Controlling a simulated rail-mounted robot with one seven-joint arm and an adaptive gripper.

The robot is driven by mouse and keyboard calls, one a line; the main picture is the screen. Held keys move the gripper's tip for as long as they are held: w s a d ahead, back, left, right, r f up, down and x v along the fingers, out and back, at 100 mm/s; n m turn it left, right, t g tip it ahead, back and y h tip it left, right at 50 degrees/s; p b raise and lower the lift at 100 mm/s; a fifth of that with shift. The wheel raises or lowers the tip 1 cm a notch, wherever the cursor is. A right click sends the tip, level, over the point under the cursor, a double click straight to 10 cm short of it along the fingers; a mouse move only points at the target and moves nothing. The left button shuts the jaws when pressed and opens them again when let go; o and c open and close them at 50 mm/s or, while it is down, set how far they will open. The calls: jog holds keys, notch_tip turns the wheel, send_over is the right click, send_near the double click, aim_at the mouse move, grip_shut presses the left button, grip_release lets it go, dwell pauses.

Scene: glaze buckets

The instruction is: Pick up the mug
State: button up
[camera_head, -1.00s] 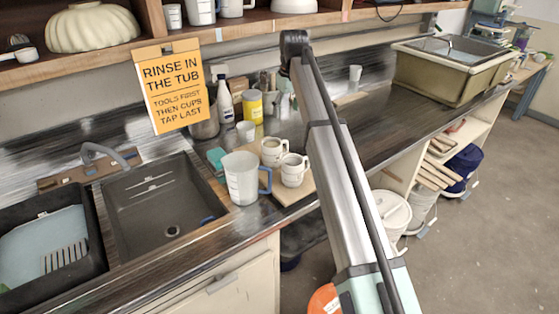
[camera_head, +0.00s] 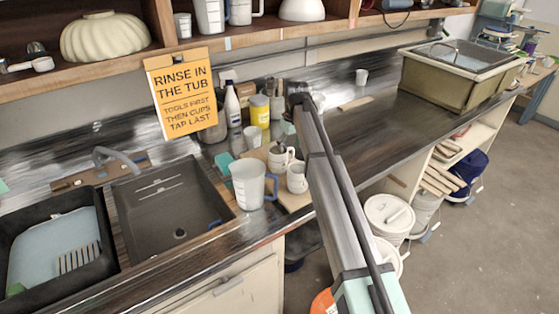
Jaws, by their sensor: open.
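Two white mugs stand on a wooden board on the dark counter. The rear mug (camera_head: 279,160) is upright, and the front mug (camera_head: 297,180) is partly covered by my arm. My gripper (camera_head: 282,146) is mostly hidden behind my arm. Only a small dark part shows, at or just above the rim of the rear mug. Its jaws are open; I cannot tell whether they touch the mug.
A clear measuring jug (camera_head: 248,184) with a blue handle stands left of the mugs. A yellow can (camera_head: 259,111) and a white bottle (camera_head: 232,104) stand behind. The sink (camera_head: 170,210) lies left. The counter beyond my arm is mostly clear.

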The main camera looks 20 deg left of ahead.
jog(key=shift+f+p, duration=1.2)
jog(key=shift+f, duration=1.25)
jog(key=shift+r, duration=0.1)
grip_shut()
